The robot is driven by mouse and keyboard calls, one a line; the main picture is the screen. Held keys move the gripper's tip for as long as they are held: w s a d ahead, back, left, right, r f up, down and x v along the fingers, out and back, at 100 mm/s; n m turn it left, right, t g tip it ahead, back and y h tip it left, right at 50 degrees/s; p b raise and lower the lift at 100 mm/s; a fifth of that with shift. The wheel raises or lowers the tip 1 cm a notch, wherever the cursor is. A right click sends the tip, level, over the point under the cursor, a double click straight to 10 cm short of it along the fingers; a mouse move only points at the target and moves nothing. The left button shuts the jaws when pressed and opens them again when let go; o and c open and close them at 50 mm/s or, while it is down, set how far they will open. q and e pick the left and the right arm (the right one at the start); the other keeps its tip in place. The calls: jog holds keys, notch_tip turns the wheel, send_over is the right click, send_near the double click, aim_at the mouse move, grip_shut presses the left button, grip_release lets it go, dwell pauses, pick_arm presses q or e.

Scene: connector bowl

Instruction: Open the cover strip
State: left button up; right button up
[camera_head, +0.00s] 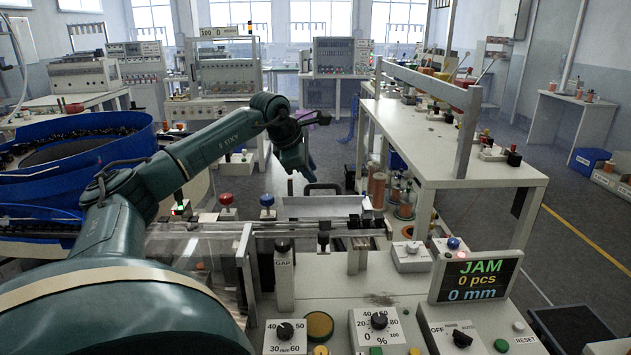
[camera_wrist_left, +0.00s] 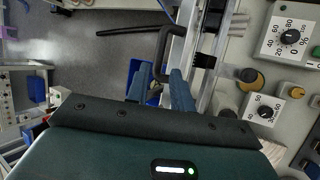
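The cover strip (camera_head: 312,207) looks like a pale flat strip along the back of the feeder rail, lying down; I cannot tell its exact edges. A dark bent handle (camera_head: 322,187) stands at its far side and shows in the left wrist view (camera_wrist_left: 166,48). My left gripper (camera_head: 308,174) reaches down just left of the handle in the head view. In the left wrist view its two blue-green fingers (camera_wrist_left: 161,84) are apart, with the handle's end between or just beyond them; contact cannot be told. My right gripper is in neither view.
The panel has a JAM display (camera_head: 475,279), a percent dial (camera_head: 379,321) and a GAP post (camera_head: 283,275). Red (camera_head: 226,199) and blue (camera_head: 267,200) knobs stand left of the strip. A blue bowl (camera_head: 80,160) is at left; a white bench (camera_head: 440,150) is at right.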

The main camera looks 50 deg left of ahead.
pick_arm(q)
jog(key=v, duration=0.8)
jog(key=shift+r, duration=0.1)
jog(key=shift+s, duration=0.1)
